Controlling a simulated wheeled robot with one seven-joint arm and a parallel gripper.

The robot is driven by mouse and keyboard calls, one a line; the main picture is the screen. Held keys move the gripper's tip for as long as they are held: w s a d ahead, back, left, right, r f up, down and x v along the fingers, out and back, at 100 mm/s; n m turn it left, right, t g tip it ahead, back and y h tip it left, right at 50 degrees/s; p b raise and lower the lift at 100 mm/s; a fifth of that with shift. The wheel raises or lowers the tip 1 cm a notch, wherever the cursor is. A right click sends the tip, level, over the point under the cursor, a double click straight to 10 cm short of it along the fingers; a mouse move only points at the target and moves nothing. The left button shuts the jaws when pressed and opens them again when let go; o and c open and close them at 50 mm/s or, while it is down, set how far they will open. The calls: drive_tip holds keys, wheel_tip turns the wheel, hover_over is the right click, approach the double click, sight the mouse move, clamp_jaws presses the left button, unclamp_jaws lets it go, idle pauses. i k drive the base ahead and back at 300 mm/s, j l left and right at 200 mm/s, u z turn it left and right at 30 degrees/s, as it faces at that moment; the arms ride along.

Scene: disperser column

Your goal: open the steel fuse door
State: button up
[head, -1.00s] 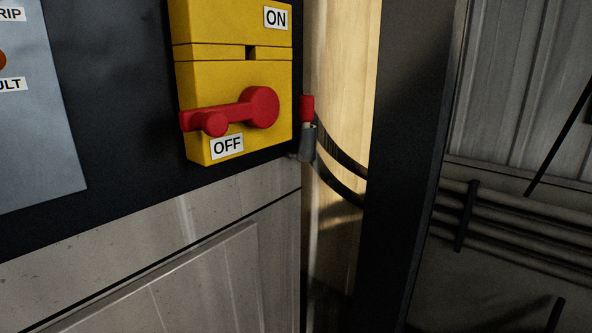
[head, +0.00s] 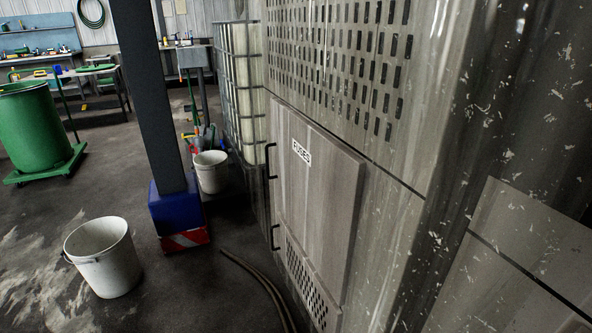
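The steel fuse door (head: 318,190) is a grey, streaked panel with a white label reading FUSES. It sits on the front of a grey steel cabinet (head: 395,180), seen at a steep angle right of the middle. It looks closed. A dark bar handle (head: 269,160) stands out at the left edge of the door, level with the label. A second dark handle (head: 274,237) is lower, beside a perforated panel (head: 305,283). My gripper is not in view.
A white bucket (head: 103,258) stands on the floor at left. A dark post with a blue base (head: 179,212) and another white bucket (head: 211,172) stand nearer the cabinet. A hose (head: 258,280) lies on the floor by the cabinet. A caged tank (head: 238,85) is behind.

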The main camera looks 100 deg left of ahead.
sight(319, 183)
drive_tip(key=u, duration=2.6)
drive_tip(key=i+z, duration=0.15)
drive_tip(key=i, duration=0.9)
